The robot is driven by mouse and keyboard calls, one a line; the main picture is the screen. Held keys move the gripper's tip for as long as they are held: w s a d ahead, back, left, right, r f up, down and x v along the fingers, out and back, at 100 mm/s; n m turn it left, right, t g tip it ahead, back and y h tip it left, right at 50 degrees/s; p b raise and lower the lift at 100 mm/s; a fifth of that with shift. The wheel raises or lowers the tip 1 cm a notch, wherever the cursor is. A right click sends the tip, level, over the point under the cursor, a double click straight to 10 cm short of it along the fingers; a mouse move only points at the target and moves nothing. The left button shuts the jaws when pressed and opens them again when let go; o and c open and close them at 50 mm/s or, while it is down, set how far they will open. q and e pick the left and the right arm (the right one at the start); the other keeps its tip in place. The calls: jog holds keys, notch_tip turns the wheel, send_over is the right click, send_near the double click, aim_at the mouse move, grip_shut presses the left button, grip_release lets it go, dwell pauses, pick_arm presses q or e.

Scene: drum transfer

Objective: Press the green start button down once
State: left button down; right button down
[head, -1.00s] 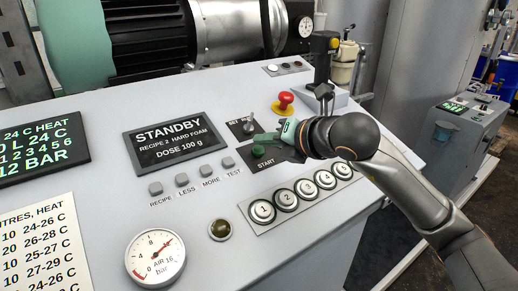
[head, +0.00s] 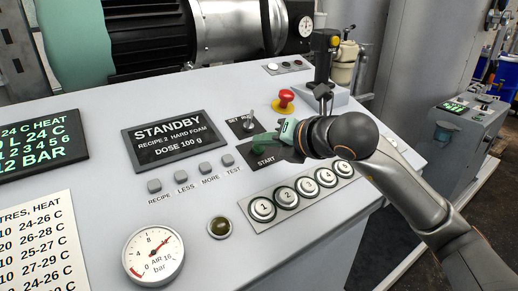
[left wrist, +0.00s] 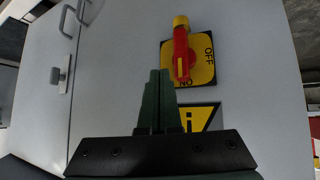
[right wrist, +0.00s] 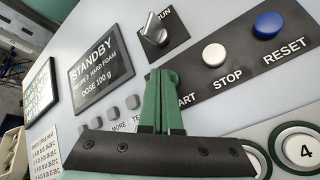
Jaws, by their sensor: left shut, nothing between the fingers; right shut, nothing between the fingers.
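The START label (head: 266,160) shows on the dark plate of the control panel. The display (head: 169,140) reads STANDBY. My left gripper (left wrist: 159,72) is shut and empty, in front of a cabinet with a red and yellow switch (left wrist: 182,55).
The white STOP button (right wrist: 214,54) and blue RESET button (right wrist: 268,24) sit beside the start position. A SET/RUN selector (right wrist: 154,30) is close by. A red mushroom button (head: 286,99) stands behind, and a row of numbered buttons (head: 285,197) lies in front.

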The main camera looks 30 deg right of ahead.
jog(key=shift+w+f+b, duration=0.1)
jog(key=shift+f+b, duration=0.4)
jog(key=shift+b, duration=0.05)
dwell(0.6)
jog(key=shift+r, duration=0.1)
jog(key=shift+s+r+p, duration=0.25)
jog(key=shift+r+p, duration=0.15)
jog(key=shift+r, duration=0.4)
jog(key=r+p, duration=0.1)
jog(key=s+r+p, duration=0.1)
jog(key=r, duration=0.2)
jog(key=shift+s+d+r+p, duration=0.1)
jog(key=shift+s+r+p, duration=0.25)
jog(key=shift+r+p, duration=0.05)
dwell(0.7)
